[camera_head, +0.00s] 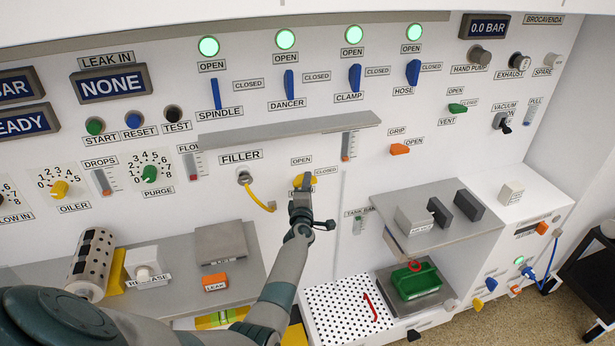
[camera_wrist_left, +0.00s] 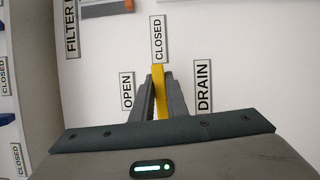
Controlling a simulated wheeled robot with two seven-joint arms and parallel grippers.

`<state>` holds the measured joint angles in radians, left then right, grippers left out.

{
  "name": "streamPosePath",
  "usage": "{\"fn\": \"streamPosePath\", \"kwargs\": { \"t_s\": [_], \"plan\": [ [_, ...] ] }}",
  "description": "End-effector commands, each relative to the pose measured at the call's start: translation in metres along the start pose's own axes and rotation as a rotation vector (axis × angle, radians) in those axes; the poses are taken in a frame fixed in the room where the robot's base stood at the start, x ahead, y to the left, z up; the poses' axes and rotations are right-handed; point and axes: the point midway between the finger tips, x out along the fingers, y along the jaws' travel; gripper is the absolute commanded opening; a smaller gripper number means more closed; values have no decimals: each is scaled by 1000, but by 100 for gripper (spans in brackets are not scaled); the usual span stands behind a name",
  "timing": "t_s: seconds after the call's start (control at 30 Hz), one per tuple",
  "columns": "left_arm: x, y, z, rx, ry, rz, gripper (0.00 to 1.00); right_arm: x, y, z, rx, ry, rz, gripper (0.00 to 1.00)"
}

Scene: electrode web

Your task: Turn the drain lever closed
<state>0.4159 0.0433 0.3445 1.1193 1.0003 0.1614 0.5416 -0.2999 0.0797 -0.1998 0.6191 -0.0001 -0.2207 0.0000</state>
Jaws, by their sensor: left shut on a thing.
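The yellow drain lever (camera_head: 298,181) is on the white panel, below an OPEN label (camera_head: 301,161) and left of a CLOSED label (camera_head: 326,171) in the head view. My left gripper (camera_head: 302,190) is at the lever and covers its lower part. In the left wrist view the gripper (camera_wrist_left: 160,98) is shut on the yellow lever (camera_wrist_left: 158,78), with one finger on each side. There the lever lies in line with the CLOSED label (camera_wrist_left: 158,38). The OPEN label (camera_wrist_left: 126,92) is on the left and the DRAIN label (camera_wrist_left: 203,86) on the right. My right gripper is not in view.
A FILLER port (camera_head: 244,177) with a yellow hose (camera_head: 262,200) is left of the lever. A grey ledge (camera_head: 270,130) juts out above. A shelf with grey blocks (camera_head: 450,222) is to the right, above a green container (camera_head: 416,281).

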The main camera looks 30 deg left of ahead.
Motion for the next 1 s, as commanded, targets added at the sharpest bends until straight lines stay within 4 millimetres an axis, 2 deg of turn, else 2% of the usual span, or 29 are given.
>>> {"fn": "streamPosePath", "kwargs": {
  "t_s": [0.03, 0.2, 0.7, 0.73, 0.8, 1.0],
  "plan": [
    [-1, 2, 1, 16, -2, -12, 0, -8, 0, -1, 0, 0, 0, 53],
    [-1, 0, 1, 61, -2, -29, 0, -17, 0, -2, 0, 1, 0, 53],
    [-1, -3, 1, 86, -3, -38, 0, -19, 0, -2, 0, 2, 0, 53],
    [-1, -3, 1, 86, -3, -38, 16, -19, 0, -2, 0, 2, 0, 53],
    [-1, -3, 1, 85, -2, -38, 32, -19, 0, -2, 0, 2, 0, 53],
    [0, -2, 1, 84, -1, -36, 32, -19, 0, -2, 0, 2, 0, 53]
  ]
}}
